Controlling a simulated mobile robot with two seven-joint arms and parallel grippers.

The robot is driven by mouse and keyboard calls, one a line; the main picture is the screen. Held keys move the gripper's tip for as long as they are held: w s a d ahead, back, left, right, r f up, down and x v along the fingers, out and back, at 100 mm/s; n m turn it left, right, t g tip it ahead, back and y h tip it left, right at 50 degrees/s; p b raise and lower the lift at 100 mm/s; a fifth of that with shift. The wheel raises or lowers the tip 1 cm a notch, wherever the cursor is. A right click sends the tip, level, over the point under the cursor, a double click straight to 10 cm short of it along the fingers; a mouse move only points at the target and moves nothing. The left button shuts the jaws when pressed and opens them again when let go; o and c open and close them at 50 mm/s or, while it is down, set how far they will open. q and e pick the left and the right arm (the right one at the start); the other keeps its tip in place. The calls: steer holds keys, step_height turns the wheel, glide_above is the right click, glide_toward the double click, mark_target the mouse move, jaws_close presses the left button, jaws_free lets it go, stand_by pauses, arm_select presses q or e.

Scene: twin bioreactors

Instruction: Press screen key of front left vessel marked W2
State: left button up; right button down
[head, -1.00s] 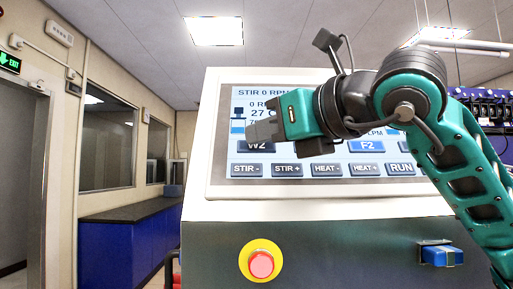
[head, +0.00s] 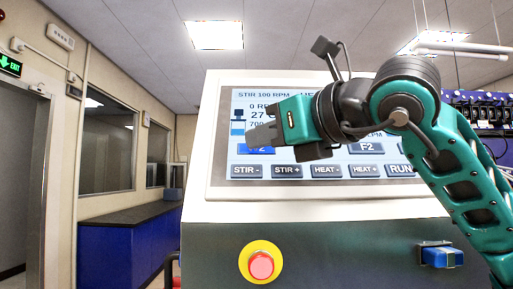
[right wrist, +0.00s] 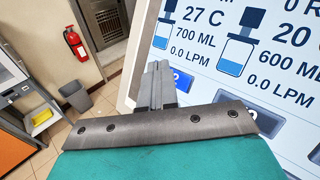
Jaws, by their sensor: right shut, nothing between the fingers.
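The screen (head: 300,190) is lit on a slanted white panel. The W2 key (head: 257,149) is now blue, partly covered by my right gripper. The F2 key (head: 366,147) to its right is dark. The header reads STIR 100 RPM, its right part partly hidden. My right gripper (head: 252,138) is shut and empty, its fingertips at the upper edge of the W2 key. In the right wrist view the shut fingers (right wrist: 157,75) overlap the screen's left edge, beside a blue key (right wrist: 182,80); whether they touch it I cannot tell. My left gripper is not in view.
Below the screen keys are a red button on a yellow base (head: 261,264) and a blue switch (head: 441,256) on the dark front. A row of keys with STIR- (head: 248,171) runs along the screen's bottom. A blue counter (head: 125,245) stands left.

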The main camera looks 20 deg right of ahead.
steer(key=shift+s+r, duration=0.1)
steer(key=shift+s+a+r, duration=0.2)
steer(key=shift+s+r, duration=0.1)
steer(key=shift+s, duration=0.25)
steer(key=s+r, duration=0.1)
steer(key=s, duration=0.1)
steer(key=s+a+r, duration=0.1)
steer(key=s, duration=0.1)
steer(key=shift+s+a+r+p, duration=0.1)
steer(key=shift+r+p, duration=0.2)
steer(key=shift+p, duration=0.1)
stand_by(0.8)
